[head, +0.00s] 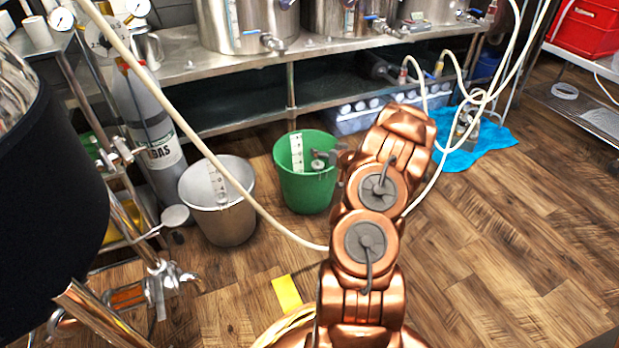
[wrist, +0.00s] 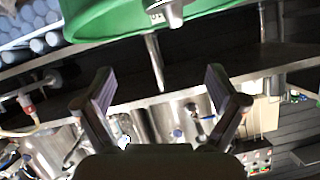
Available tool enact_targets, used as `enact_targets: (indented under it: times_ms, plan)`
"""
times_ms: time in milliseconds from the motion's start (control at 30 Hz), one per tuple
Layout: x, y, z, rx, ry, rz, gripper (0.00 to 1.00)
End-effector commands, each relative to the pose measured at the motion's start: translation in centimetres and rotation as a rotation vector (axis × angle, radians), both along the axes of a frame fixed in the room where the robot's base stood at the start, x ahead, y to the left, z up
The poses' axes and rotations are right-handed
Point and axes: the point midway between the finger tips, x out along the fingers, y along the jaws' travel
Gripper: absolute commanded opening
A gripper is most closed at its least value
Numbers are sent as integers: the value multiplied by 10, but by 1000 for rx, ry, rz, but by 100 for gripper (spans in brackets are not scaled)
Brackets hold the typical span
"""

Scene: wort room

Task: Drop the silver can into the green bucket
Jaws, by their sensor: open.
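The green bucket (head: 305,192) stands on the wood floor in front of the steel bench in the head view. It also shows at the top edge of the wrist view (wrist: 105,22), cut off by the frame. A small silver object, seemingly the silver can (head: 318,165), shows against the bucket's mouth. In the wrist view the silver can (wrist: 172,12) is at the top, beyond my fingertips and in front of the green. My gripper (wrist: 158,82) is open, with nothing between its fingers. In the head view my arm partly hides it near the bucket's right rim.
A grey gas cylinder (head: 150,125) stands at the left. A blue cloth (head: 480,150) lies at the right. The right floor is clear.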

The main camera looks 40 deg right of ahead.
Motion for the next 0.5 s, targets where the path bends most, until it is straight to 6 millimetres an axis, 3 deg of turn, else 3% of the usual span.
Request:
enact_targets:
  times_ms: [200, 500]
  plan:
    - [-27, 6, 10, 2, 1, -1, 95]
    - [-40, 11, 16, 1, 1, 1, 95]
